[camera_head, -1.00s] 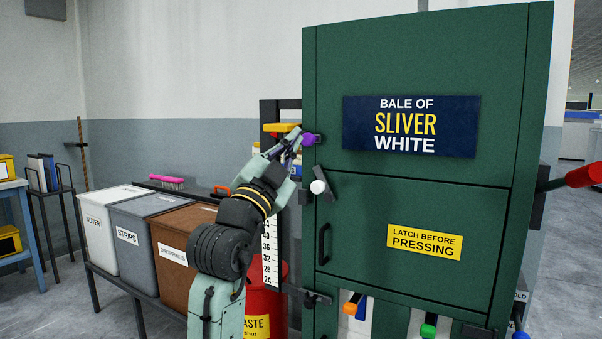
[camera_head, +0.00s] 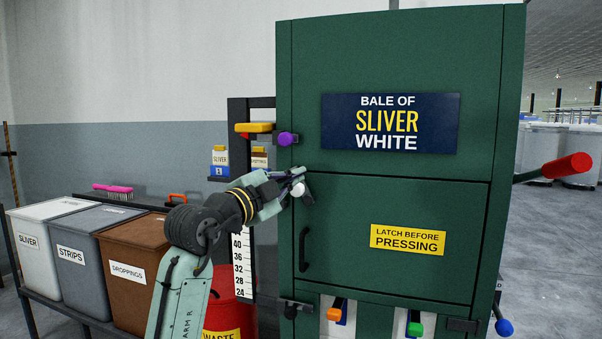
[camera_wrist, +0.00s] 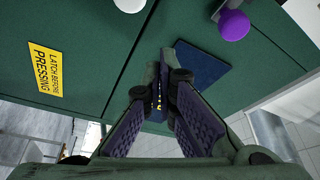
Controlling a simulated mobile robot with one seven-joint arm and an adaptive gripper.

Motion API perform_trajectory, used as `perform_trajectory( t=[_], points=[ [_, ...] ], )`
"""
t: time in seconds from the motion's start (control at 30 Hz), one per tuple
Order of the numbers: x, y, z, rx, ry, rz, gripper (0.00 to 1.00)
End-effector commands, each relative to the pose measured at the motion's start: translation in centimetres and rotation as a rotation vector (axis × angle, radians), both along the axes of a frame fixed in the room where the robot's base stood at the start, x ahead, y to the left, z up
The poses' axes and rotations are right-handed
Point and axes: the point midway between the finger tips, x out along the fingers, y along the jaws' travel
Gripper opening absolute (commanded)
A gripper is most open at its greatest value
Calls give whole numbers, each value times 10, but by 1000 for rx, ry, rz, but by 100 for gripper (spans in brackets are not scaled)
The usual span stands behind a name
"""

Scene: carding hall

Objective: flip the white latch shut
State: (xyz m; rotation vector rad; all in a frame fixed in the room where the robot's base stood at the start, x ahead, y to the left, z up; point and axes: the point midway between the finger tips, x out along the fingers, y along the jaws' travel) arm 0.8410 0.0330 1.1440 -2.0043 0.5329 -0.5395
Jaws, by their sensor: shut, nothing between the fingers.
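The white latch is a dark lever with a round white knob (camera_head: 298,189), at the upper left corner of the green press's lower door (camera_head: 345,235). The knob also shows at the top edge of the wrist view (camera_wrist: 130,4). My gripper (camera_head: 299,176) is shut and empty, its tips just above the white knob in the head view. I cannot tell whether they touch it; the wrist view shows the knob apart from the fingers (camera_wrist: 165,80). The gripper partly hides the lever's upper part.
A purple knob (camera_head: 287,139) sits above on the same edge; it also shows in the wrist view (camera_wrist: 233,25). A black door handle (camera_head: 304,249) is below. A yellow-topped part (camera_head: 255,128) stands left of the press. Bins (camera_head: 88,240) and a red waste can (camera_head: 232,300) stand lower left.

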Motion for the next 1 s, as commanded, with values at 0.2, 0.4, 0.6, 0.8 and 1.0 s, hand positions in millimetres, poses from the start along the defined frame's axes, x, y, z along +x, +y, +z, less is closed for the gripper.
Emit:
perform_trajectory(
  t=[0.2, 0.4, 0.6, 0.8, 1.0],
  points=[
    [5, -4, 2, -1, 1, 0, 0],
    [31, -23, 10, 0, 2, -2, 0],
    [66, -47, 17, 0, 1, -1, 0],
    [87, -40, 9, -4, 2, 5, 0],
    [91, -25, -1, -2, 1, 2, 0]
  ],
)
